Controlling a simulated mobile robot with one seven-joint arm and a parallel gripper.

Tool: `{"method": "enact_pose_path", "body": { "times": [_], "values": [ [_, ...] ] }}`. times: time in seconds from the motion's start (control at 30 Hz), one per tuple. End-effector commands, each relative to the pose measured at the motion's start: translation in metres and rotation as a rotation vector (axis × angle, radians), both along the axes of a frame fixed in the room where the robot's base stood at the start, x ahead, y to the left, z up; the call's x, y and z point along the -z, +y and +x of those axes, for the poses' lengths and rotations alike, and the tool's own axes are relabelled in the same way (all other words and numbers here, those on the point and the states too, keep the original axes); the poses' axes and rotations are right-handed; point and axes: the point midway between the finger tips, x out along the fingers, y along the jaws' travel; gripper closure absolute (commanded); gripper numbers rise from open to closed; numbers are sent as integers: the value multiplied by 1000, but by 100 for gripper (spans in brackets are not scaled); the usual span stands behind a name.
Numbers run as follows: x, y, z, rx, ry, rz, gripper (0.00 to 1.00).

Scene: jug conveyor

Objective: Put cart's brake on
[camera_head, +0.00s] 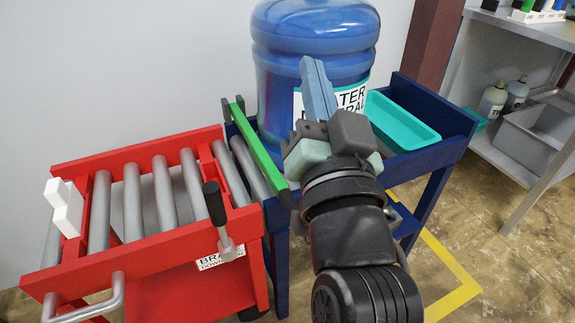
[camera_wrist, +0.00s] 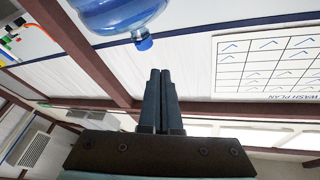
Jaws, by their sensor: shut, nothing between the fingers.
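The red cart (camera_head: 150,250) with metal rollers stands at the left in the head view. Its brake lever (camera_head: 214,205) has a black grip pointing up, leaning slightly left, on a grey pivot at the cart's front side. A white label (camera_head: 209,263) reading "BRAKE", with "DOWN" below, is partly hidden behind the pivot. My gripper (camera_head: 313,66) is up to the right of the lever, apart from it, in front of the blue water jug. In the wrist view its fingers (camera_wrist: 160,75) are together and empty, pointing toward the upper wall.
The blue jug (camera_head: 312,25) stands on a dark blue stand (camera_head: 445,120) against the cart's right end. A green bar (camera_head: 258,143) lies between them. A teal tray (camera_head: 402,118) is right of the jug. A grey shelf (camera_head: 530,30) stands far right. Floor is open at lower right.

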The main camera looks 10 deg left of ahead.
Motion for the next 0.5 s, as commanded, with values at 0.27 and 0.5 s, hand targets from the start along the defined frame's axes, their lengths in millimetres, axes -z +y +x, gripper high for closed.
{"method": "enact_pose_path", "body": {
  "times": [0.27,0.5],
  "values": [
    [149,20,-6,-303,455,410,100],
    [224,25,-45,-450,694,765,100]
  ]
}}
